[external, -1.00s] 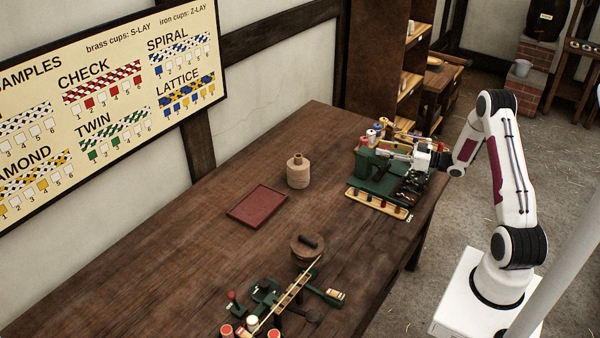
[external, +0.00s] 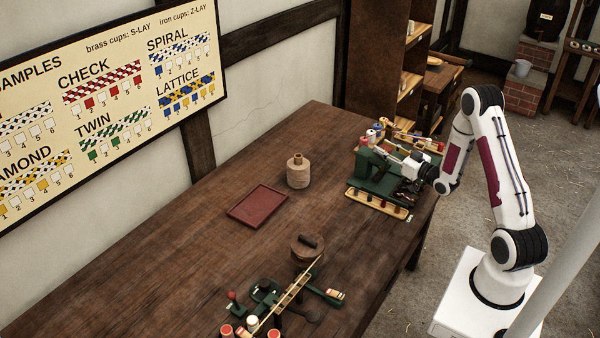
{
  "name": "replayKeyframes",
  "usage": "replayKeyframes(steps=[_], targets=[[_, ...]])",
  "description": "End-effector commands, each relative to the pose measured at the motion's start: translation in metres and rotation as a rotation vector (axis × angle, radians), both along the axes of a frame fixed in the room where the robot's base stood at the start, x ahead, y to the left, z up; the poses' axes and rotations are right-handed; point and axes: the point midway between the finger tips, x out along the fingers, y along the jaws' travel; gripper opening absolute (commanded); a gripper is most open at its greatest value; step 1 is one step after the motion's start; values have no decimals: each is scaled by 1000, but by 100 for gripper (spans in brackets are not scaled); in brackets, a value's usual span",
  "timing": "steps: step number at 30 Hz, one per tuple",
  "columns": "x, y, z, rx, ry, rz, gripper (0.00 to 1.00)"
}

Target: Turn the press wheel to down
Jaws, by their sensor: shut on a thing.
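The green machine (external: 369,168) stands at the far right end of the wooden bench. My gripper (external: 404,164) reaches in from the right and is shut on a part at the machine's right side. That part is where the press wheel appears to be. The wheel is too small and too covered by the gripper to make out, so I cannot tell which way it is turned.
Small spools (external: 378,127) stand behind the machine, and a wooden strip with dark pieces (external: 377,204) lies in front. The bench's left side is clear.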

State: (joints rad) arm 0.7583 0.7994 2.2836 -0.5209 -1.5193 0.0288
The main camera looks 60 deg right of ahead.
Motion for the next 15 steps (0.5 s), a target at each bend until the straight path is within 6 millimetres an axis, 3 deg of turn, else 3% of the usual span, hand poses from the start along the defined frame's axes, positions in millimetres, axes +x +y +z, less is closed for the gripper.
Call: replayKeyframes(steps=[15], targets=[[1, 2, 0, 1, 0, -212, 11]])
